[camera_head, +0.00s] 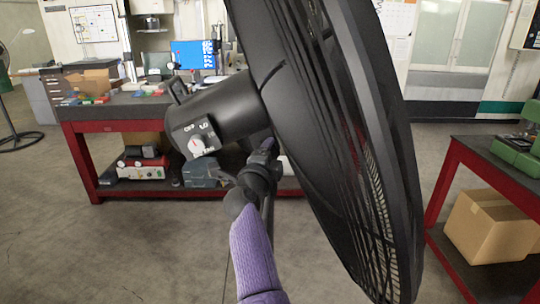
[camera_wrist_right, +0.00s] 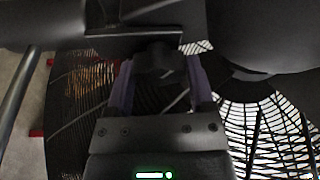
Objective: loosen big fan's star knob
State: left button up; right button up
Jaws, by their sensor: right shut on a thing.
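The big fan is black and fills the middle of the head view, with its round cage (camera_head: 345,140) on the right and its motor housing (camera_head: 215,115) on the left. My right gripper (camera_head: 266,150) reaches up under the motor housing, close behind the cage. In the right wrist view its two purple-edged fingers (camera_wrist_right: 162,80) stand on either side of the dark star knob (camera_wrist_right: 158,57) and are shut on it. The knob is hard to make out in the head view, where the gripper and housing hide it. My left gripper is not in view.
A white dial (camera_head: 197,145) is on the housing. A red-framed workbench (camera_head: 95,127) with tools and boxes stands behind. At the right is another red-framed table (camera_head: 450,190) with a cardboard box (camera_head: 490,225) below. The floor at lower left is clear.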

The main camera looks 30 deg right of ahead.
jog(key=c, duration=0.5)
jog(key=n+t+p, duration=0.1)
jog(key=n, duration=0.1)
jog(key=n+p, duration=0.1)
jog(key=n, duration=0.2)
jog(key=shift+t+h, duration=0.3)
jog(key=shift+t, duration=0.1)
jog(key=o, duration=1.2)
